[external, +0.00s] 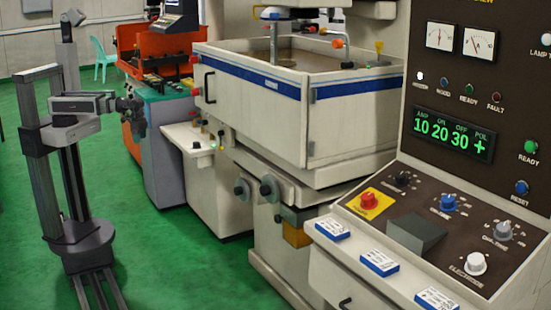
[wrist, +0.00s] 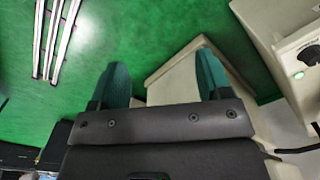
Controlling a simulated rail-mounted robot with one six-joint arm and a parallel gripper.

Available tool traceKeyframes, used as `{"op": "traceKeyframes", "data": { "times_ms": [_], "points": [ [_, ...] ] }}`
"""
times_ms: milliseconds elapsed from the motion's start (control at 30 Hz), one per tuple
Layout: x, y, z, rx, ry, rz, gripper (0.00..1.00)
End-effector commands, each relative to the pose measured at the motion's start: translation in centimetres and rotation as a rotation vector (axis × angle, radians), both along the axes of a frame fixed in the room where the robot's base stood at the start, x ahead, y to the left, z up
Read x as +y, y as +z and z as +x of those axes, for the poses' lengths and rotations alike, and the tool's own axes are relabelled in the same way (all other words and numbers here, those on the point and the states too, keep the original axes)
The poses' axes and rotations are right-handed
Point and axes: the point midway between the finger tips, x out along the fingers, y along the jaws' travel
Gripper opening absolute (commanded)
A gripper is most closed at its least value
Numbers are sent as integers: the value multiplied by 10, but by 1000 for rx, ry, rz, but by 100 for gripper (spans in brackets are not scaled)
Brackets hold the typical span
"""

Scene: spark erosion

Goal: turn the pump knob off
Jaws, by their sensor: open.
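My gripper (external: 135,112) is at the left of the external view, level with the white cabinet and apart from it. In the wrist view its two teal fingers (wrist: 162,80) are spread wide with nothing between them. A black knob (wrist: 310,55) on a white panel, beside a lit green lamp (wrist: 299,75), is at the wrist view's right edge, partly cut off. No pump label is readable, so I cannot tell whether it is the pump knob. A small control shelf (external: 190,137) with a green light shows on the machine's left side in the external view.
The white machine tank (external: 300,110) stands mid-view, with an orange machine (external: 150,50) behind. Green floor (external: 185,255) is clear around my rail.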

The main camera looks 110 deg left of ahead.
Motion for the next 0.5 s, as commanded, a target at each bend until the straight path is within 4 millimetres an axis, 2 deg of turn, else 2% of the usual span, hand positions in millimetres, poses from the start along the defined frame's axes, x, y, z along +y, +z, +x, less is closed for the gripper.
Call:
{"op": "traceKeyframes", "data": {
  "times_ms": [33,67,100,167,200,300,333,367,400,500],
  "points": [
    [69,-24,32,0,81,1,72],
    [110,-30,41,0,107,0,72],
    [164,-37,50,0,125,0,72],
    [241,-46,54,0,121,0,72],
    [289,-50,53,0,101,0,72],
    [390,-58,50,0,-4,1,72],
    [415,-59,53,0,-62,1,72],
    [429,-57,61,0,-135,1,72],
    [433,-54,70,0,-229,1,72],
    [429,-53,68,0,-376,1,72]
  ]
}}
